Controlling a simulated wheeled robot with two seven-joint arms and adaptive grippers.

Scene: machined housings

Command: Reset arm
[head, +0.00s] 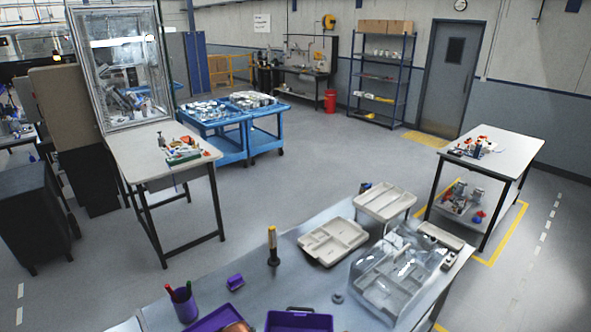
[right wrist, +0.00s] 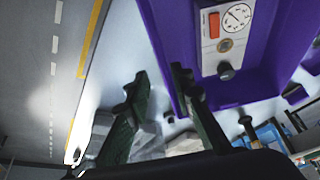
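My right gripper (right wrist: 159,78) shows in the right wrist view, its two dark green fingers spread apart with nothing between them. A purple bin (right wrist: 160,40) lies beyond and to the right of the fingertips. Inside the bin is a part with a round dial (right wrist: 236,18) and an orange block. I cannot tell how far the fingers are from the bin. Neither gripper shows in the head view, and my left gripper is in no frame.
The metal bench (head: 215,275) holds pale trays (head: 333,240), a clear cover (head: 405,265), a yellow-and-black upright tool (head: 272,245), a purple cup with pens (head: 184,305) and purple bins (head: 300,321) at its near edge. A white table (head: 520,150) stands right. Blue carts stand behind.

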